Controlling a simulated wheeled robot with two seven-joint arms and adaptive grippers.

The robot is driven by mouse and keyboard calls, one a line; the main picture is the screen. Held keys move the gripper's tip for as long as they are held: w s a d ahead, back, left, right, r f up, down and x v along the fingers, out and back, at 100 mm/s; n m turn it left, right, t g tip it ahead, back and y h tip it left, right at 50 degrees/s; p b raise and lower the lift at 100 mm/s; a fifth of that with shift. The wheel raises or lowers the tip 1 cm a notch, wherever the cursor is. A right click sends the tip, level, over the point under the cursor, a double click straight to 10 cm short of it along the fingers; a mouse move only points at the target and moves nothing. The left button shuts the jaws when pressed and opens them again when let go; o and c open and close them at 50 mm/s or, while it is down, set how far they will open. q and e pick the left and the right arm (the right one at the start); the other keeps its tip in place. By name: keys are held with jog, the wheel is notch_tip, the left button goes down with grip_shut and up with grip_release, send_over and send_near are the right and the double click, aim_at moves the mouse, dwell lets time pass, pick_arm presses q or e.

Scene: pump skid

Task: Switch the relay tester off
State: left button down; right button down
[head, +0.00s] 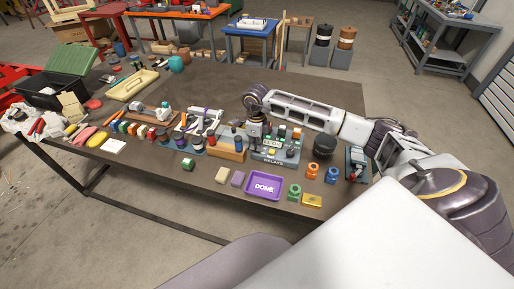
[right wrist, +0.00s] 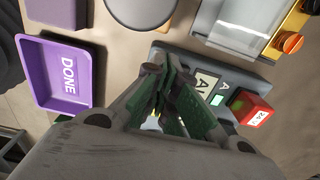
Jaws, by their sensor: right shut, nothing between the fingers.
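The relay tester (head: 278,156) is a grey box with a lettered front edge, a small display and coloured blocks on top, standing on the brown table. In the right wrist view its grey panel (right wrist: 208,62) shows a pale label, a small lit greenish square (right wrist: 217,99) and a red block (right wrist: 252,108) with a white tag. My right gripper (head: 257,138) is over the tester's left side in the head view. In the right wrist view its fingers (right wrist: 163,88) are together and empty, over the panel's edge. They hide part of the panel; I cannot tell whether they touch it. My left gripper is not in view.
A purple tray (head: 264,197) marked DONE lies in front of the tester; it also shows in the right wrist view (right wrist: 28,75). A dark round knob-like thing (head: 324,146) stands right of the tester. A wooden block (head: 227,153) stands left. Green and orange parts lie in front.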

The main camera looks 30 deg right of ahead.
jog(key=shift+f, duration=0.35)
dwell(0.3)
jog(key=shift+r, duration=0.2)
jog(key=shift+r+p, duration=1.7)
jog(key=shift+r, duration=1.65)
